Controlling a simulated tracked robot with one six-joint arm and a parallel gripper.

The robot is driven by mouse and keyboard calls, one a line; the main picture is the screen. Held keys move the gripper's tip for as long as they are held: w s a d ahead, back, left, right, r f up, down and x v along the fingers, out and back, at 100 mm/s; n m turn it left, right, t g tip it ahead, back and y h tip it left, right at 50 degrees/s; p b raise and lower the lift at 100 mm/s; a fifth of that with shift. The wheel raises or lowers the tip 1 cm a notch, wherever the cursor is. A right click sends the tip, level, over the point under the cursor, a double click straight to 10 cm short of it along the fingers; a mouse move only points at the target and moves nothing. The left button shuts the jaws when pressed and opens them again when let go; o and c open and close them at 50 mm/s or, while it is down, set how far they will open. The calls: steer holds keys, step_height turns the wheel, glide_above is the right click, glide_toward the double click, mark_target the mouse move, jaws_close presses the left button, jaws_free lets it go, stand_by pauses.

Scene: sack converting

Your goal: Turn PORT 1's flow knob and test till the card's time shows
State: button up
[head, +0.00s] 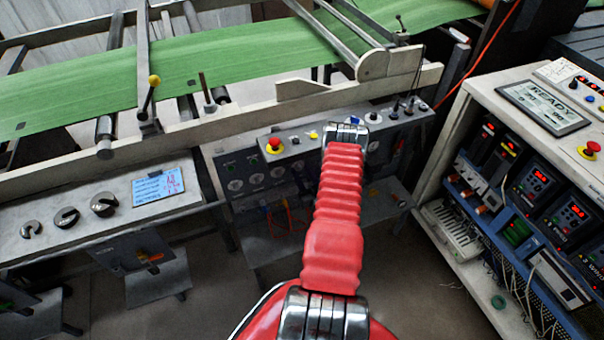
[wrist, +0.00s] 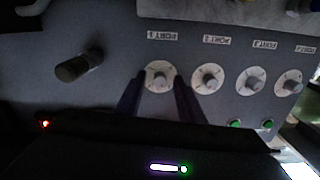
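In the wrist view, the PORT 1 flow knob (wrist: 160,78) is a pale round dial with a grey grip on a grey panel, under an upside-down label. My gripper (wrist: 159,83) has its two dark fingers apart, one tip on each side of this knob; I cannot tell whether they touch it. In the head view my red arm hides the gripper. The card (head: 158,186) lies on the left bench, light blue with printed lines and red handwriting too small to read. A tilted display (head: 543,105) at right reads READY.
Several similar port knobs (wrist: 208,79) continue rightward in the wrist view, and a dark cylindrical knob (wrist: 78,66) sticks out at left. In the head view, a red emergency button (head: 274,145) tops the grey panel box. A rail and green web (head: 240,55) run behind it.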

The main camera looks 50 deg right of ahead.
steer(key=shift+c, duration=0.7)
jaws_close()
steer(key=shift+m, duration=0.6)
steer(key=shift+o, duration=0.7)
jaws_free()
steer(key=v, duration=1.3)
steer(key=shift+s+a, duration=0.2)
steer(key=shift+s, duration=0.1)
